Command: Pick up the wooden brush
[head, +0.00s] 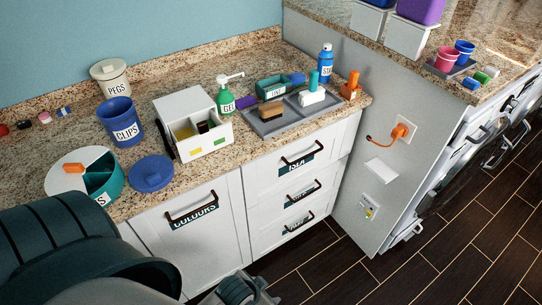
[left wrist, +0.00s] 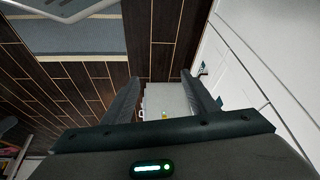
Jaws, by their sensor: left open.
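The wooden brush (head: 271,112), a small brown block with a darker underside, lies at the left of a grey divided tray (head: 265,129) on the granite counter. My left gripper (head: 248,291) shows only in part at the bottom edge of the head view, low in front of the cabinets and well apart from the brush. In the left wrist view the left gripper (left wrist: 160,77) has its two fingers spread with nothing between them. The brush does not show in that view. My right gripper is in neither view.
A white-handled brush (head: 312,97) shares the tray. A green pump bottle (head: 225,101), white box (head: 206,142) and blue bottle (head: 326,64) stand close by. Drawer handles (head: 301,161) stick out below the counter. Dark floor (head: 320,270) in front is clear.

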